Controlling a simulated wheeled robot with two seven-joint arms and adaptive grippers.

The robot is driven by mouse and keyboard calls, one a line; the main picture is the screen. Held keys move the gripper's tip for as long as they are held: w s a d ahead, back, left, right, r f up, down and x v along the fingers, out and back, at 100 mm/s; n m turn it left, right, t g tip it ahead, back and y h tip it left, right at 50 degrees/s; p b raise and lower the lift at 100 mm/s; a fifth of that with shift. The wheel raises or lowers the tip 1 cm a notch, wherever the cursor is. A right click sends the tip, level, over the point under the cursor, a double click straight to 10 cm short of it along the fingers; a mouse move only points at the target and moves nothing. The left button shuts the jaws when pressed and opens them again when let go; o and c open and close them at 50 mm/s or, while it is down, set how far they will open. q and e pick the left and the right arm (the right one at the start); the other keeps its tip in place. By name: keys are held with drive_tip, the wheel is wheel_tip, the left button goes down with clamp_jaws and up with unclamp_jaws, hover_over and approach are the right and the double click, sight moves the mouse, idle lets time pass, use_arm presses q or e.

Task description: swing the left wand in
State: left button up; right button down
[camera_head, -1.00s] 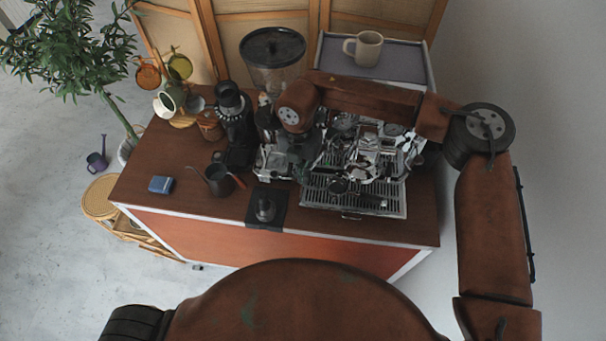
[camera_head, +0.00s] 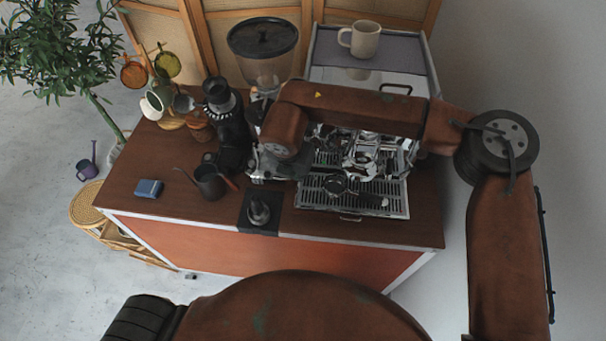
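The espresso machine (camera_head: 398,190) stands on the cart, its chrome front and drip tray facing me. My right arm crosses over its upper part from the right. The wrist hangs over the machine's left end. My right gripper (camera_head: 276,166) is at that left end, mostly hidden under the wrist, and I cannot tell whether its fingers are open or shut. The left wand is in that same area and I cannot make it out apart from the gripper and chrome parts. A portafilter (camera_head: 335,185) shows at the machine's front. My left gripper is not in view.
A grinder (camera_head: 262,40) stands behind the wrist and a black hand grinder (camera_head: 232,130) to its left. A dark pitcher (camera_head: 209,184), a tamper (camera_head: 259,210) on a black mat and a blue box (camera_head: 149,188) are at the front left. A mug (camera_head: 364,39) sits on top of the machine.

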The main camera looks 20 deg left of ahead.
drive_tip(key=shift+w, duration=0.15)
drive_tip(key=v, duration=1.2)
